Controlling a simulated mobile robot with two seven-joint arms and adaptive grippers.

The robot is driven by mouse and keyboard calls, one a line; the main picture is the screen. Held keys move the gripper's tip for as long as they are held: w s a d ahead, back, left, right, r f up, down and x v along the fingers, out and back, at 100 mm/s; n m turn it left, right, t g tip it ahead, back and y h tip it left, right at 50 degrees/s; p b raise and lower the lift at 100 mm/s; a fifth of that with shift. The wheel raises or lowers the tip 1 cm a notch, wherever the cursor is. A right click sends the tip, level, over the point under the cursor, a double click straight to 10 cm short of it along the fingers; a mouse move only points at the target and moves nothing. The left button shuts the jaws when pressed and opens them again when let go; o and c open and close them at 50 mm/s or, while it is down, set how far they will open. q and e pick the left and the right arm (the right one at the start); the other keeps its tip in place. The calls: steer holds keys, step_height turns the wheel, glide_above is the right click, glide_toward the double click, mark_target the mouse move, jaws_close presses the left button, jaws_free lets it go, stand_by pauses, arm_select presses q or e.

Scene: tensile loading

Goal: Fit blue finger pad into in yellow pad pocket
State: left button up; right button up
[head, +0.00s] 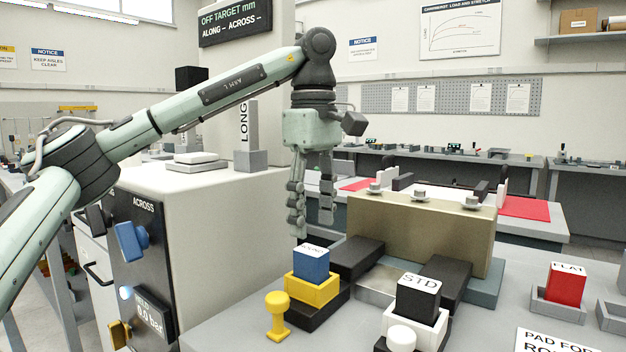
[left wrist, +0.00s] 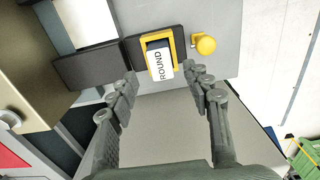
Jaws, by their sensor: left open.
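The blue finger pad (head: 311,263), with a white top, stands upright in the yellow pad pocket (head: 313,291). In the left wrist view, the pad's top (left wrist: 160,64) reads ROUND, and the yellow pocket rim (left wrist: 177,47) frames it. How deep the pad sits is hard to tell. A yellow knob (head: 277,312) stands beside the pocket. My left gripper (head: 312,222) points down, open and empty, above and apart from the pad. In the left wrist view its fingers (left wrist: 160,82) spread on either side of the pad's label. My right gripper is not in view.
A black STD pad (head: 417,298) stands in a white pocket (head: 430,325) at right. A red FLAT pad (head: 565,285) sits in a grey holder (head: 556,307). A tan block (head: 425,232) rises behind the pockets. A control panel (head: 140,265) stands at left.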

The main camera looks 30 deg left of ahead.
mark_target(313, 249)
arm_select(q)
step_height(313, 249, up, 6)
stand_by(0.7)
